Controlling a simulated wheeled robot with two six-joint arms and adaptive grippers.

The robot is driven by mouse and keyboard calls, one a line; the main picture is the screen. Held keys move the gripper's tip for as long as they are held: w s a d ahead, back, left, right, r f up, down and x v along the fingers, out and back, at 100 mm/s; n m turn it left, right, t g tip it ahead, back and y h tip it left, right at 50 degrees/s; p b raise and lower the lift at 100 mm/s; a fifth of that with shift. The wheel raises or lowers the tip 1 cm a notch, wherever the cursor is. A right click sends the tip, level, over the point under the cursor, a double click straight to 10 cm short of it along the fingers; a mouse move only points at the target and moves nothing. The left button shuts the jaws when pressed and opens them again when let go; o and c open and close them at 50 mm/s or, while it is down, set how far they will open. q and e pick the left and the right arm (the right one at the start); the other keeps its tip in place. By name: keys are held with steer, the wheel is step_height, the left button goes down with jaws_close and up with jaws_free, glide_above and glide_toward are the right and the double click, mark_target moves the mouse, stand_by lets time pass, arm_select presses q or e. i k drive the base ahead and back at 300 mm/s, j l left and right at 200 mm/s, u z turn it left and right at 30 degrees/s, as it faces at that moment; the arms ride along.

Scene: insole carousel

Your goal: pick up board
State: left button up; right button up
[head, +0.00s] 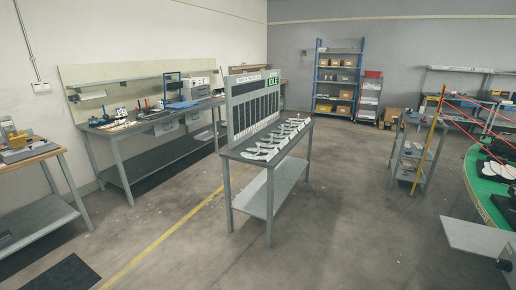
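No loose board can be clearly singled out. An upright grey panel (233,119) with dark vertical slots and a green display reading IDLE (272,82) stands along the back edge of a grey table (238,154) in the middle of the head view. Several pale, flat, insole-like pieces (263,153) lie in a row on that table in front of the panel. A flat light-grey plate (476,236) juts in at the lower right edge, with a dark part at its right end that I cannot identify. Neither gripper can be made out.
A green-topped round carousel (485,185), cut off by the right edge, carries dark and white items. A trolley (411,157) and a yellow pole (427,142) stand left of it. Workbenches (130,126) line the left wall; shelving (336,79) stands behind. The central floor is clear.

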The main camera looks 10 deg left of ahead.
mark_target(127, 125)
steer(key=i+u, duration=0.3)
steer(key=i, duration=0.15)
steer(key=i+l+u, duration=0.1)
steer(key=i+u, duration=0.2)
steer(key=i, duration=0.15)
steer(key=i+l+u, duration=0.3)
steer(key=i, duration=0.15)
steer(key=i+l+u, duration=0.3)
steer(key=i+j+u, duration=0.2)
steer(key=i+u, duration=0.25)
steer(key=i, duration=0.3)
steer(key=i+u, duration=0.5)
steer(key=i, duration=0.25)
steer(key=i+j+z, duration=0.1)
steer(key=i+z, duration=0.15)
steer(key=i, duration=0.2)
steer(key=i+j+z, duration=0.15)
steer(key=i+z, duration=0.15)
steer(key=i, duration=0.15)
steer(key=i+j+z, duration=0.25)
steer(key=i+j, duration=0.05)
steer(key=i, duration=0.1)
